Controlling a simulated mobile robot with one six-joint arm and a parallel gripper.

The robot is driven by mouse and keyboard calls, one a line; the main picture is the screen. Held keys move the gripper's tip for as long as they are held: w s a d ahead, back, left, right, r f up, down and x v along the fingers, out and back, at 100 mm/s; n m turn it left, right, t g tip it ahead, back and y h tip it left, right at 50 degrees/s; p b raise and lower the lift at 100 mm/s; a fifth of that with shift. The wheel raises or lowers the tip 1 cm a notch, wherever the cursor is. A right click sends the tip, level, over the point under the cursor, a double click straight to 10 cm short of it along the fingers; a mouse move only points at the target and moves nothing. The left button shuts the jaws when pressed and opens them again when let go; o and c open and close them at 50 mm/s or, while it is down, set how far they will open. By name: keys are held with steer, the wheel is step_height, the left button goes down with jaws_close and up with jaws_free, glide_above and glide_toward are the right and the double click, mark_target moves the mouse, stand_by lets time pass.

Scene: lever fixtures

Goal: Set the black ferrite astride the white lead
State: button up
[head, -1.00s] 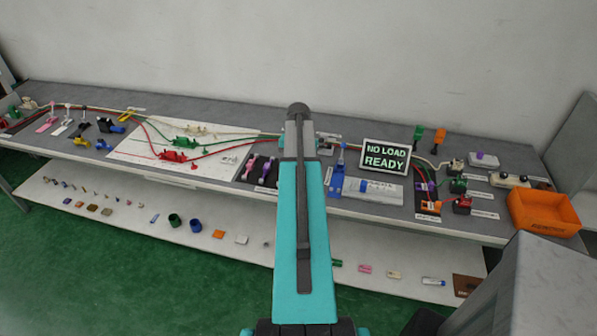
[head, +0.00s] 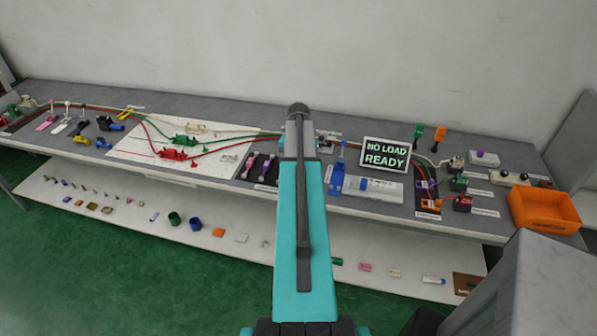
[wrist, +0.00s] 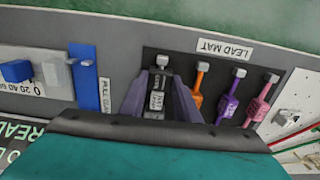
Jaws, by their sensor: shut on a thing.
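My gripper (wrist: 158,98) shows in the wrist view, with dark purple-grey fingers on both sides of a dark grey piece (wrist: 156,101) with a pale label. It is shut on this piece at the lead mat (wrist: 222,62). I cannot tell whether the piece is the black ferrite. In the head view my arm hides the gripper and what it holds. A white lead (head: 226,131) runs across the white board with a cream holder (head: 198,127) on it. A black piece with a blue part (head: 107,124) lies left of the board.
On the lead mat beside my gripper stand an orange piece (wrist: 198,85), a purple piece (wrist: 231,98) and a magenta piece (wrist: 260,102). A blue stand (wrist: 86,77) is on the other side. The sign (head: 385,155) and orange bin (head: 544,210) are to the right.

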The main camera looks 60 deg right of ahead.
steer(key=shift+f, duration=0.2)
steer(key=o, duration=1.1)
steer(key=shift+o, duration=0.5)
steer(key=o, duration=0.4)
steer(key=shift+r, duration=0.15)
steer(key=shift+r+p, duration=2)
steer(key=shift+r, duration=1.4)
